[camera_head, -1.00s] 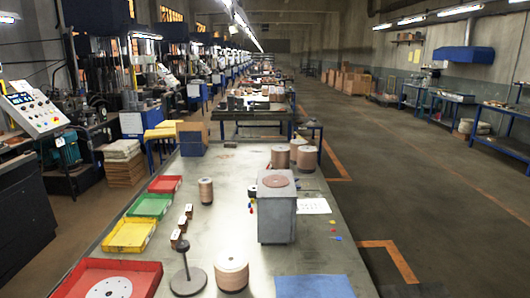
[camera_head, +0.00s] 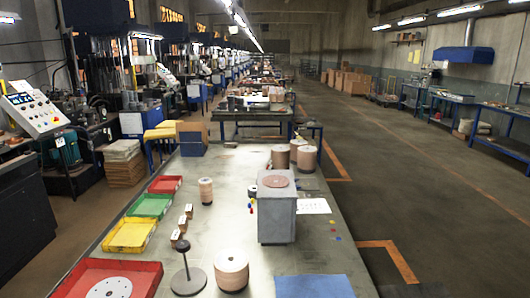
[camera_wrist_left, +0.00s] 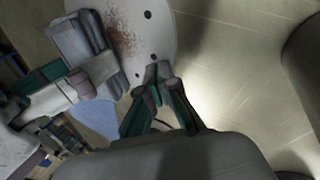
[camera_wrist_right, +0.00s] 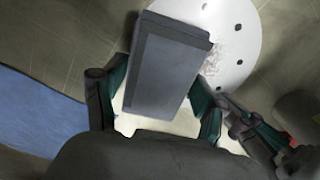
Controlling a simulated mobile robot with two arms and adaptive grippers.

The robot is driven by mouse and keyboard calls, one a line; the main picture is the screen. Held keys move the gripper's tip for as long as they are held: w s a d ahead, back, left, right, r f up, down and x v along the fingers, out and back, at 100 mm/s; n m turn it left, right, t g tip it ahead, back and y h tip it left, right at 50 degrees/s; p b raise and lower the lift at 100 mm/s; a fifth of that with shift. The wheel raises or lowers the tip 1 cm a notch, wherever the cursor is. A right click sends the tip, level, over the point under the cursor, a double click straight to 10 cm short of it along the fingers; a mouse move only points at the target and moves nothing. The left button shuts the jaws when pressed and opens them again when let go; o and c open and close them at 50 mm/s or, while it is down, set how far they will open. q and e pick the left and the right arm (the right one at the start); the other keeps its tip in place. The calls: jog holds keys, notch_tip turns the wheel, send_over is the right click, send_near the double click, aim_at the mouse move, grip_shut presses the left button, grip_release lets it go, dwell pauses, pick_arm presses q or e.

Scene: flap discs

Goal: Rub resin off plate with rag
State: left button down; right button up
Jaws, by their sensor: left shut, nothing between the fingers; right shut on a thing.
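A white round plate with holes shows in the left wrist view (camera_wrist_left: 158,28) and the right wrist view (camera_wrist_right: 250,32). Reddish-brown resin specks mark its face. The rag also shows in the left wrist view (camera_wrist_left: 82,42), left of my left gripper. My left gripper (camera_wrist_left: 156,72) is shut and empty, its tips at the plate's lower edge; I cannot tell whether they touch it. Neither gripper shows in the head view.
On the bench, a red tray (camera_head: 75,284) holds a white holed disc. Yellow (camera_head: 130,236) and green (camera_head: 150,206) trays stand behind it. A spindle stand (camera_head: 187,270), a disc stack (camera_head: 231,270), a grey box (camera_head: 276,222) and a blue mat (camera_head: 314,287) are to the right.

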jog(key=shift+s+d+f, duration=0.15)
jog(key=shift+s, duration=0.8)
jog(key=shift+s+d+r, duration=0.1)
jog(key=shift+s+r, duration=0.05)
jog(key=shift+s, duration=1.1)
jog(key=shift+s+d+r, duration=0.1)
jog(key=shift+s, duration=1.15)
jog(key=shift+w+a+f, duration=0.15)
jog(key=shift+w, duration=1.65)
jog(key=shift+w+a, duration=0.15)
jog(key=shift+w, duration=1.6)
jog(key=shift+s+d+f, duration=0.1)
jog(key=shift+s, duration=1)
jog(key=shift+s+d+f, duration=0.1)
jog(key=shift+s, duration=1)
jog(key=shift+s+d+r, duration=0.1)
jog(key=shift+s+r, duration=0.05)
jog(key=shift+s, duration=1.35)
jog(key=shift+w+r, duration=0.15)
jog(key=shift+w, duration=1.8)
jog(key=shift+w+a, duration=0.15)
jog(key=shift+w, duration=0.75)
jog(key=shift+w+a, duration=0.15)
jog(key=shift+w, duration=0.7)
